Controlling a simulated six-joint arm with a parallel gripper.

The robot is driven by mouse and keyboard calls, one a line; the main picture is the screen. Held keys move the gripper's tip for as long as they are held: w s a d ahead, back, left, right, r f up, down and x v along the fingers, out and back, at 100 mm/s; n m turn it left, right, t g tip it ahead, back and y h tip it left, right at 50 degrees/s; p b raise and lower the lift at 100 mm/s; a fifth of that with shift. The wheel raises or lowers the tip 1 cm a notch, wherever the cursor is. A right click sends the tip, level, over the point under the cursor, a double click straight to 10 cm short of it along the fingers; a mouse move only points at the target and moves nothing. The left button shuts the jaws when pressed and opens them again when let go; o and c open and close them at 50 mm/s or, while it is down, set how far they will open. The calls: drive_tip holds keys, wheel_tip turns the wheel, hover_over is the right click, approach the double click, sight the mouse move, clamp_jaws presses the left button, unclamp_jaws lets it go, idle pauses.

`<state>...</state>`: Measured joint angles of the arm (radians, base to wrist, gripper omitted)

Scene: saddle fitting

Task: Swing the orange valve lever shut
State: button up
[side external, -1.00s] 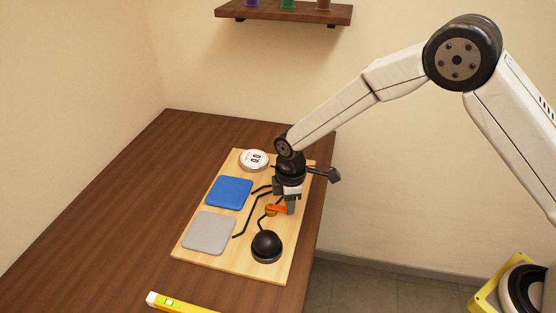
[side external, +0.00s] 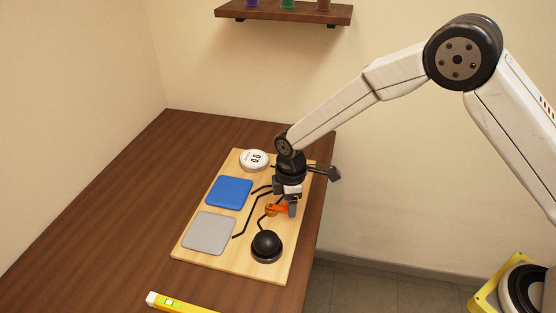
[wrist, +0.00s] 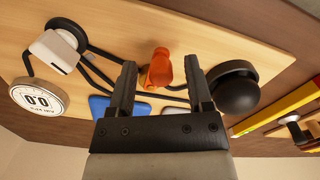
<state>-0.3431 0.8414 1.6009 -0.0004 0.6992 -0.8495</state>
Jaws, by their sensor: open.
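The orange valve lever (side external: 275,210) sits on the light wooden board, near its right edge in the side view. In the wrist view the orange lever (wrist: 158,69) shows between the two fingers, with gaps visible on both sides. My gripper (side external: 291,205) points down over the board at the lever's right end. In the wrist view my gripper (wrist: 160,64) is open, its fingers apart on either side of the lever. Whether a finger touches the lever cannot be told. Part of the lever is hidden behind a finger in the side view.
The board (side external: 196,251) carries a blue pad (side external: 229,192), a grey pad (side external: 209,233), a black dome (side external: 266,244), a white round gauge (side external: 254,159) reading 0.0 and black tubes. A yellow level (side external: 178,303) lies at the table's front. The table's left side is clear.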

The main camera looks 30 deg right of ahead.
drive_tip(key=shift+r, duration=3.85)
drive_tip(key=shift+d, duration=0.15)
drive_tip(key=s+d+r+m+t, duration=0.2)
drive_tip(key=s+d+m, duration=1.1)
drive_tip(key=s+d, duration=0.3)
drive_tip(key=s, duration=0.2)
drive_tip(key=shift+s+d+r+m+t, duration=0.25)
drive_tip(key=shift+s+r+m+t, duration=0.05)
drive_tip(key=shift+s+r, duration=0.1)
